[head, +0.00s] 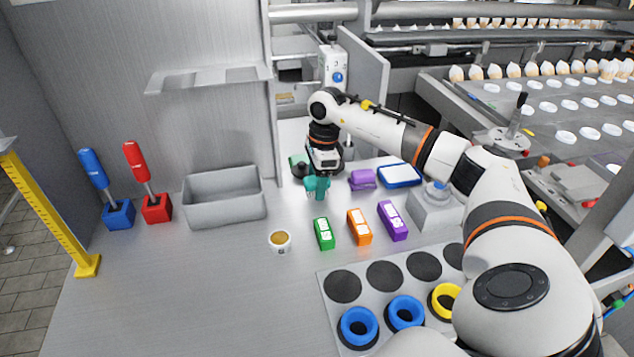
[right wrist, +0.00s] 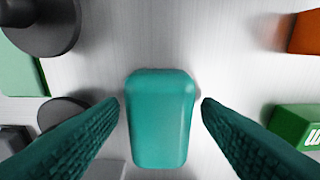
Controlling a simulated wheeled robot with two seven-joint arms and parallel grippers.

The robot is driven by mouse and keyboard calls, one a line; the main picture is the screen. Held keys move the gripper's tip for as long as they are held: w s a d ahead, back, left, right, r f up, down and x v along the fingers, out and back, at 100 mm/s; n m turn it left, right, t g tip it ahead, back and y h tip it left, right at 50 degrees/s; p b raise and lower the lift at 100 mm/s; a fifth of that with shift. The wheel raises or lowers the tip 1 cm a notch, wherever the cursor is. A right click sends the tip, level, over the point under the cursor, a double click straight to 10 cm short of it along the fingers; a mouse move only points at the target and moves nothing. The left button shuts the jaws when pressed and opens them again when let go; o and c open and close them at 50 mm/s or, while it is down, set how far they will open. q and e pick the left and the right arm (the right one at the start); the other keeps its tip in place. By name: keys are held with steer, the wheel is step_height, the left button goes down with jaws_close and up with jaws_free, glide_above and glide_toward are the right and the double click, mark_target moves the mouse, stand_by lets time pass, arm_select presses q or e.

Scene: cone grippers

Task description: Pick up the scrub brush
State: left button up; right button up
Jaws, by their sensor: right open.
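A teal, rounded block, which looks like the scrub brush (right wrist: 160,120), lies on the metal table in the right wrist view. Its underside is hidden, so I cannot see bristles. My right gripper (right wrist: 160,104) is open, with one dark teal ribbed finger on each side of the block. A narrow gap shows between each fingertip and the block. In the head view my right gripper (head: 318,188) points down at the table, and its teal fingers blend with the block there. My left gripper is not in view.
Green (head: 324,233), orange (head: 359,227) and purple (head: 393,220) boxes stand in front. A purple block (head: 362,179) and a blue-rimmed tray (head: 399,174) are to the right. A grey bin (head: 224,211) stands left, a small cup (head: 280,241) nearer. The left front table is clear.

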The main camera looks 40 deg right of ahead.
steer(key=c, duration=1.1)
step_height(320, 180, up, 10)
